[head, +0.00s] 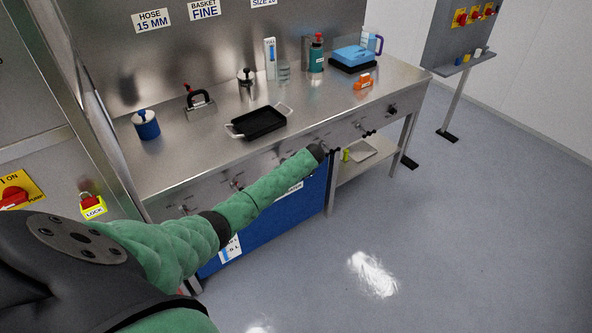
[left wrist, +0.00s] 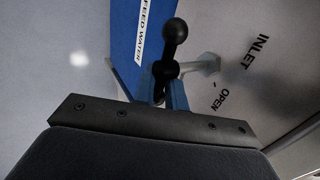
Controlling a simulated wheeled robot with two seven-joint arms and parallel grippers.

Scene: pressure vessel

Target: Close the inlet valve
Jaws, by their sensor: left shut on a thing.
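The inlet valve has a black lever handle (left wrist: 174,50) with a round knob at its end, seen in the left wrist view. The word INLET and the word OPEN are printed on the steel panel (left wrist: 235,85) to its right. My left gripper (left wrist: 160,85) has its blue fingers either side of the handle near its pivot, shut on it. In the head view my green left arm reaches to the bench front, and my left gripper (head: 328,153) is small and dark at its end. The valve cannot be made out clearly there. My right gripper is not in view.
A steel bench (head: 190,165) carries a black tray (head: 259,123), a blue pot (head: 146,125), a green bottle (head: 317,55) and an orange block (head: 363,81). The floor to the right is clear.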

